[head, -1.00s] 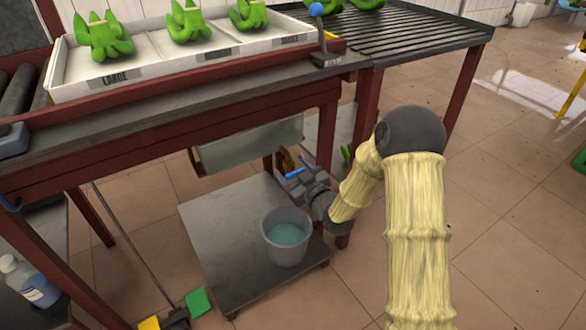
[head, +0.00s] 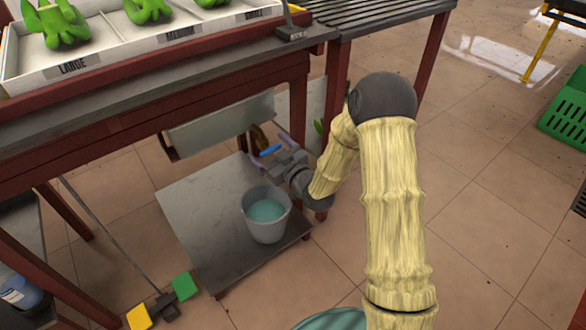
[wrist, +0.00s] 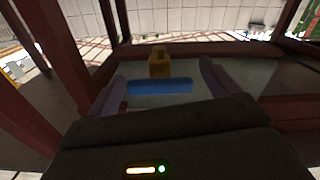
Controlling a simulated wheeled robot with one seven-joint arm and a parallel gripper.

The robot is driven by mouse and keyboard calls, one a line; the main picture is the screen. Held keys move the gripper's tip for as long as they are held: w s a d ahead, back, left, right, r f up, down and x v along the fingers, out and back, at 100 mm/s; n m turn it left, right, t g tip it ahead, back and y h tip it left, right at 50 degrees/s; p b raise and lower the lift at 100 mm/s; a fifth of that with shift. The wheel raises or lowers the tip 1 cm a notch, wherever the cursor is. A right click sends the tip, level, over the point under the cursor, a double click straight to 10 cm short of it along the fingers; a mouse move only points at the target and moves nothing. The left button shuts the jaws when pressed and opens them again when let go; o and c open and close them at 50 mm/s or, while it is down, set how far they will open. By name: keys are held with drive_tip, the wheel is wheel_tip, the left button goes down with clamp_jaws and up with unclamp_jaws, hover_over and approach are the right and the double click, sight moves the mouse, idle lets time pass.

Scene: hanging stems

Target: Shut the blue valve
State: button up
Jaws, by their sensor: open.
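The blue valve handle (head: 270,151) is a short bar on a brass valve body (head: 259,138), below the grey trough under the bench. In the wrist view the blue bar (wrist: 160,87) lies crosswise, with the brass body (wrist: 159,62) behind it. My gripper (head: 268,145) is open at the valve. In the wrist view its fingers (wrist: 162,80) stand to the left and right of the bar, with small gaps at both ends. I cannot tell whether either finger touches it.
A grey bucket (head: 266,214) of bluish liquid stands on the low metal shelf (head: 205,225) below the valve. Red bench legs (head: 332,115) stand close to my arm. A trough (head: 220,122) hangs above. Open tiled floor (head: 490,220) lies to the right.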

drive_tip(key=p+v, duration=0.7)
drive_tip(key=v, duration=0.9)
drive_tip(key=shift+w, duration=0.1)
